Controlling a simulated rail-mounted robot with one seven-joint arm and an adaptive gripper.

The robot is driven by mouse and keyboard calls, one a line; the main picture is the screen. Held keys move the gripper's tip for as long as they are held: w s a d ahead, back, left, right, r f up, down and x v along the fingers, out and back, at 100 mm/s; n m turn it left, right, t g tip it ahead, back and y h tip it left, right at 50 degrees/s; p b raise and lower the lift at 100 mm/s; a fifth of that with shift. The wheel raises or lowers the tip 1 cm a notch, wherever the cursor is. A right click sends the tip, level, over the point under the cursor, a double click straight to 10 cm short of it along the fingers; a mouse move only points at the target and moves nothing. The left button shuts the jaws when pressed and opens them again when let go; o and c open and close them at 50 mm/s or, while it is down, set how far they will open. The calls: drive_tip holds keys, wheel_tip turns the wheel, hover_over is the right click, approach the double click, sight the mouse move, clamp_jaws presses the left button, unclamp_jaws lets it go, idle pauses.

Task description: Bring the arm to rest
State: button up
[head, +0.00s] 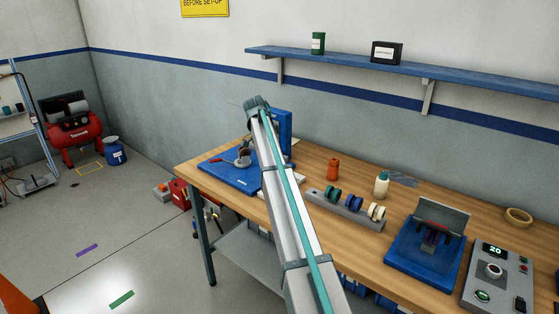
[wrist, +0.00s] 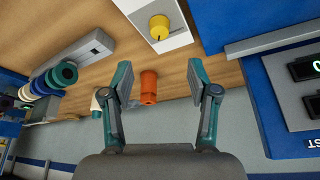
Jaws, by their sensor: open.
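My gripper (wrist: 160,74) shows in the wrist view with its two teal-and-grey fingers spread wide apart. Nothing is between the fingertips. The gripper itself is hidden behind the arm there.
In the wrist view a yellow-knobbed white box (wrist: 178,37) is near the fingers. A shelf (head: 370,66) hangs behind.

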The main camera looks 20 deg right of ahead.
drive_tip(key=shift+r, duration=0.1)
idle(0.3)
